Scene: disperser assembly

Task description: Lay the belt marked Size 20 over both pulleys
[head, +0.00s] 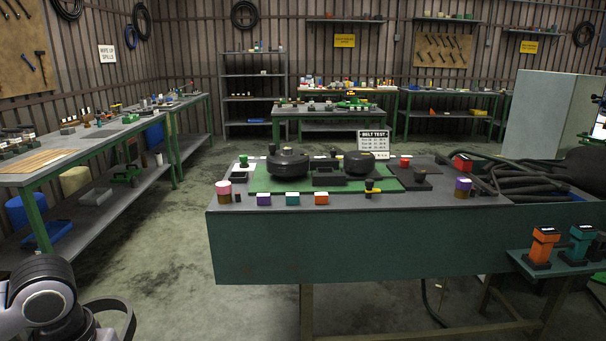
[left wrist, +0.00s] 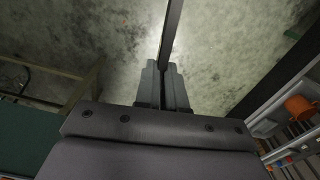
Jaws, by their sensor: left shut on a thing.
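Two black pulleys, a larger one on the left (head: 288,164) and a smaller one on the right (head: 359,162), sit on the green mat (head: 262,182) on the workbench. No belt shows around them. My left gripper (left wrist: 168,68) is shut on a dark belt (left wrist: 173,28), a strip running up from between the fingers in the left wrist view. In the head view this belt (head: 128,312) shows as a dark loop beside my left arm at the lower left, away from the bench. No size mark on it is legible. My right gripper is not seen.
A "BELT TEST" sign (head: 373,143) stands behind the pulleys. Small colored blocks (head: 292,199) line the bench's front edge. A heap of black belts (head: 520,178) lies at the right. Orange (head: 543,246) and teal devices stand on a low shelf. Floor left of the bench is clear.

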